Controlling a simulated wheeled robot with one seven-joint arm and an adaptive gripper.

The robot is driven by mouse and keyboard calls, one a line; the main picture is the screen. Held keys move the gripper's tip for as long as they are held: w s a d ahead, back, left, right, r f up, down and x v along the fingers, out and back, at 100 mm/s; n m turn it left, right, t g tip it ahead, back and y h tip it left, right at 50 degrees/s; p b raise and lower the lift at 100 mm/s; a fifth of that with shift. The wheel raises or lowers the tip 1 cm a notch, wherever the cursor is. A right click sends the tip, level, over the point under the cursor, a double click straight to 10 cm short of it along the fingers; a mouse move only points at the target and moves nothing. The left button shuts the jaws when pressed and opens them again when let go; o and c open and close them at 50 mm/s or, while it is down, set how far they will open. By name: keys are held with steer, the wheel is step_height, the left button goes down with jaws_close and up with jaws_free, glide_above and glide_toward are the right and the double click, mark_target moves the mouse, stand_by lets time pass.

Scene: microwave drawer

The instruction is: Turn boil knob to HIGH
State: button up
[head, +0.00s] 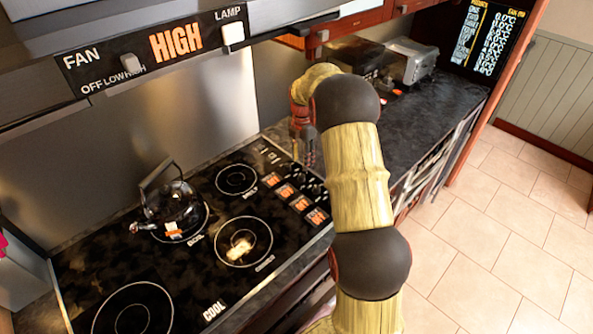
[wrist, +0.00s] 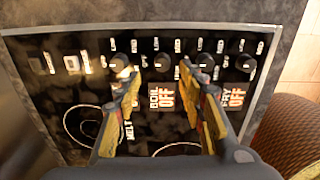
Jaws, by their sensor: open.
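The boil knob (wrist: 163,63) is a dark round knob in the row along the cooktop's edge in the wrist view. My gripper (wrist: 160,74) is open over the panel, one finger on each side of the boil knob in the picture. I cannot tell whether the fingers touch it or how far above it they are. In the head view my gripper (head: 304,148) is partly hidden by my arm, near the far end of the black cooktop (head: 185,270). The knobs there are small and partly covered.
Neighbouring knobs (wrist: 205,63) stand close on both sides, with a FRY OFF label (wrist: 233,97) to the right. A kettle (head: 175,205) stands on a left burner. The hood (head: 160,50) overhangs at upper left. A dark counter (head: 420,120) extends beyond the cooktop.

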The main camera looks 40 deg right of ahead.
mark_target(302, 175)
steer(key=shift+s+n, duration=0.15)
steer(key=shift+n, duration=0.75)
steer(key=shift+f+n, duration=0.15)
steer(key=shift+n, duration=0.25)
step_height(302, 175, down, 8)
steer(key=shift+r+b, duration=0.2)
steer(key=shift+b, duration=0.25)
steer(key=shift+c, duration=1.1)
steer(key=c, duration=0.8)
jaws_close()
